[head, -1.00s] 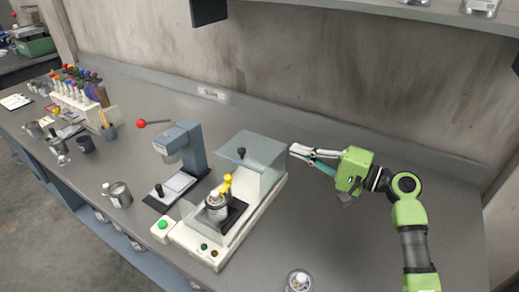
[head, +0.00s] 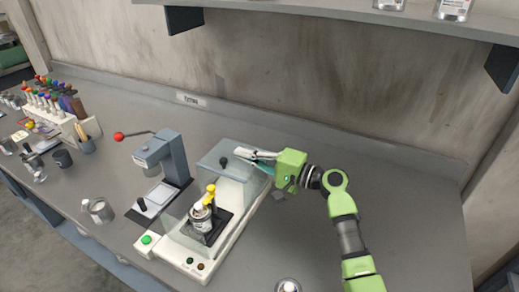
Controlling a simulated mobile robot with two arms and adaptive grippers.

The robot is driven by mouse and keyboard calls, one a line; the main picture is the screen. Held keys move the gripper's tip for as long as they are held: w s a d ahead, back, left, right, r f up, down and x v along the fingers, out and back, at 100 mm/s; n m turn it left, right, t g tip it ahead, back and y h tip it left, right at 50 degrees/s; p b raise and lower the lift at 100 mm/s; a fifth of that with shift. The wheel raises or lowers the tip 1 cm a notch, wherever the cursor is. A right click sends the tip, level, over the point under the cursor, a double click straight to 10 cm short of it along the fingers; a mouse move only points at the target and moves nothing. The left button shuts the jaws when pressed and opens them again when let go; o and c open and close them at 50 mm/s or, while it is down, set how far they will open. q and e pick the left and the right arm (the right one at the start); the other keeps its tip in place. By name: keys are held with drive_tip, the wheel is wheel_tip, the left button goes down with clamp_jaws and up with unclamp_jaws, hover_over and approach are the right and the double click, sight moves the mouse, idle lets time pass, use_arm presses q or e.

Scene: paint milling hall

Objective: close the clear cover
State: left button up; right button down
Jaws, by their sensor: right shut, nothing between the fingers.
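My left gripper is out of view.
A grey press (head: 173,160) with a red-tipped lever stands left of the machine. A metal cup (head: 98,209) is at the front left, and a jar (head: 288,286) at the front edge. A shelf (head: 330,15) overhangs the back wall. The bench right of my arm is clear.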

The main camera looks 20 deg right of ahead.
sight(237, 168)
drive_tip(key=shift+s+a+r+p, duration=0.2)
drive_tip(key=shift+s+a+p, duration=0.15)
drive_tip(key=shift+s+a, duration=0.5)
drive_tip(key=shift+w+a+f, duration=0.1)
drive_tip(key=shift+w, duration=0.1)
drive_tip(key=shift+s+a, duration=0.35)
drive_tip(key=shift+s, duration=0.05)
drive_tip(key=s+a+p, duration=0.3)
drive_tip(key=s+a, duration=0.8)
drive_tip(key=shift+a, duration=0.1)
